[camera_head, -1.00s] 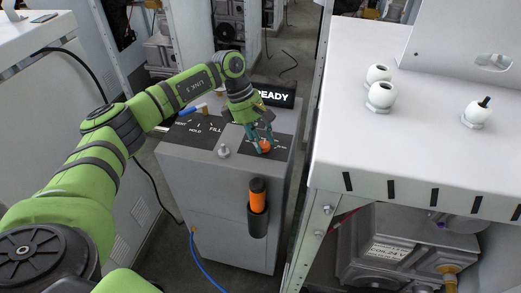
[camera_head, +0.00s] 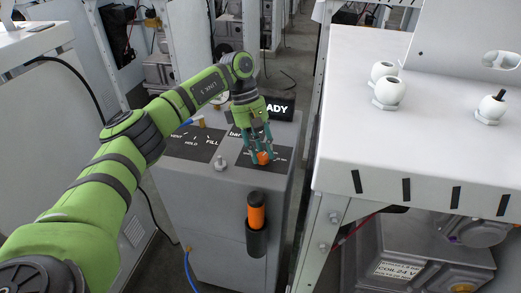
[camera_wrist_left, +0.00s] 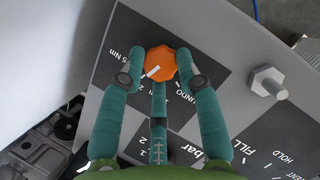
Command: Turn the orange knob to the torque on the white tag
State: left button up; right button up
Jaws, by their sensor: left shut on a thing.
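The orange knob (camera_head: 264,158) sits on a black dial plate on top of the grey cabinet. It also shows in the left wrist view (camera_wrist_left: 162,62), with a white pointer line aimed down-left in the picture. Printed marks with "Nm" surround it, partly hidden by my fingers. My left gripper (camera_head: 261,152) reaches down from above and is shut on the knob, with teal fingers on either side of it and a third finger below it in the wrist view. I cannot make out a white tag with a torque value. My right gripper is out of view.
A valve panel (camera_head: 190,142) marked HOLD and FILL, with a blue handle, lies left of the knob. A metal bolt (camera_head: 221,163) stands near the cabinet's front edge. An orange-and-black handle (camera_head: 257,212) sits in a front holder. A white bench (camera_head: 420,130) stands at right.

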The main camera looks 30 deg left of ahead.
pick_arm(q)
jog(key=shift+s+d+f, duration=0.1)
jog(key=shift+s+f, duration=0.05)
jog(key=shift+f, duration=0.05)
jog(key=o, duration=1.1)
jog(key=shift+r, duration=0.15)
jog(key=shift+a+r, duration=0.25)
jog(key=shift+r, duration=0.2)
jog(key=v, duration=1.1)
jog(key=shift+d, duration=0.15)
